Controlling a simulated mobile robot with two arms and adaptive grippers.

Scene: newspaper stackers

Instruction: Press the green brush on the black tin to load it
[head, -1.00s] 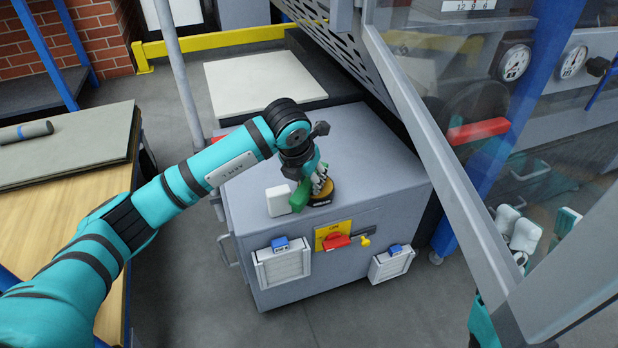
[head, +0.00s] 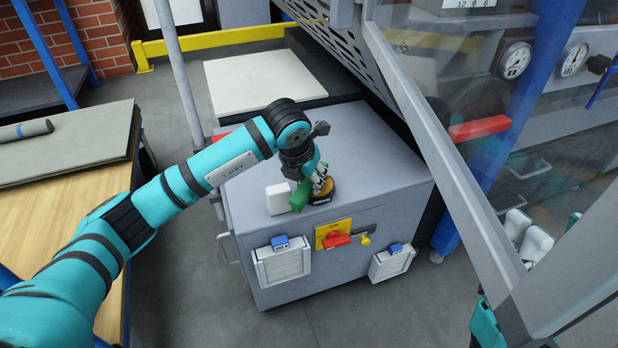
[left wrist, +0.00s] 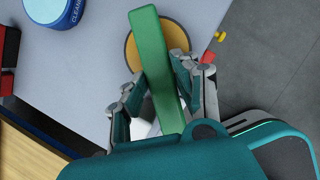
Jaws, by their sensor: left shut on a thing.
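The green brush (head: 301,196) is held in my left gripper (head: 318,180), whose fingers close on it from both sides. In the left wrist view the green brush (left wrist: 158,75) crosses over the tin between the fingers (left wrist: 163,85). The black tin (head: 322,198) sits on the grey cabinet, with a dark wall and a tan-yellow top; it also shows in the left wrist view (left wrist: 131,57), partly covered. The brush's underside is hidden, so I cannot tell whether it touches the tin. My right gripper (head: 525,235) is partly seen through the clear panel at the right; its jaws are unclear.
A white block (head: 278,199) stands left of the tin on the grey cabinet (head: 385,150). A blue-topped can (left wrist: 58,12) stands on it too. A red switch (head: 336,240) is on its front. A slanted metal frame (head: 440,150) rises at right.

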